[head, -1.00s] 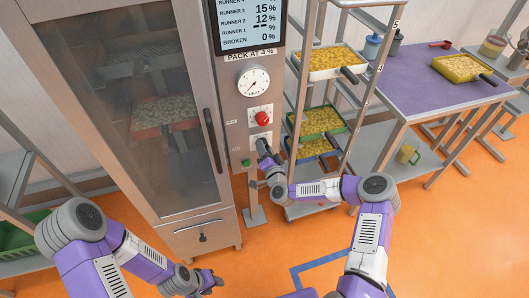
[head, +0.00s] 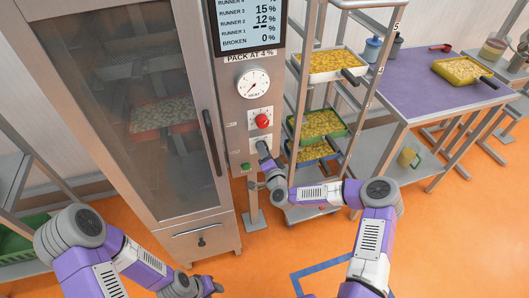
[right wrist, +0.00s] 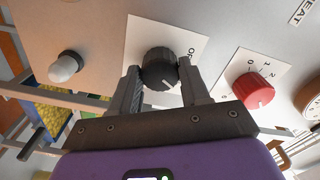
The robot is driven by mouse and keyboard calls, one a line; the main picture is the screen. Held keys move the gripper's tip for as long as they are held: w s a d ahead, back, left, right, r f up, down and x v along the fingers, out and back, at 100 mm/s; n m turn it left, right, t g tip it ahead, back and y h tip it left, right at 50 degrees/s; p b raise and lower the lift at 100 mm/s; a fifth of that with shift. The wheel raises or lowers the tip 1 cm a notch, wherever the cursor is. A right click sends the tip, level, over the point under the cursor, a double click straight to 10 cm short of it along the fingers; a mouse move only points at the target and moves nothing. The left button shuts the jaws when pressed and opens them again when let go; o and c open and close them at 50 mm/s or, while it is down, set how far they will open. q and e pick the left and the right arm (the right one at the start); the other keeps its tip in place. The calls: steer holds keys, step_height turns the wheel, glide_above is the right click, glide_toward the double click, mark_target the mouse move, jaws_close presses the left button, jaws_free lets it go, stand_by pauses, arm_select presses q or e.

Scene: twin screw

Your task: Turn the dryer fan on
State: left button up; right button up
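The dryer is the tall steel cabinet (head: 160,222) with a glass door at the left. Its control panel carries a black knob (right wrist: 160,68) on a white plate, partly lettered "OF" in the right wrist view. My right gripper (right wrist: 160,80) has one finger on each side of this knob, close against its sides.
The red dial (head: 262,121), heat gauge (head: 253,84) and display (head: 248,24) sit above. A green button (head: 245,166) is lower left of the gripper. A rack with trays (head: 320,124) stands close on the right, beside a purple-topped table (head: 425,90).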

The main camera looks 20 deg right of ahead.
steer(key=o, duration=0.4)
steer(key=shift+c, duration=0.2)
steer(key=s+p, duration=0.1)
steer(key=s, duration=0.6)
steer(key=shift+s+d, duration=0.15)
steer(key=shift+s, duration=0.15)
steer(key=s+a+f+n+g+y, duration=0.5)
steer(key=s+a+f+n+g, duration=0.25)
steer(key=s+a+f, duration=0.4)
steer(key=s+d+f+g, duration=0.1)
steer(key=s+f+g, duration=0.1)
steer(key=s, duration=0.4)
steer(key=s+f+n+g+h, duration=0.1)
steer(key=s+f+g, duration=0.1)
steer(key=s+g, duration=0.2)
steer(key=s+d+f+n+g, duration=0.1)
steer(key=s+g, duration=0.3)
steer(key=s, duration=0.4)
steer(key=shift+s+d+f, duration=0.2)
steer(key=shift+d+f, duration=0.1)
steer(key=shift+f, duration=0.6)
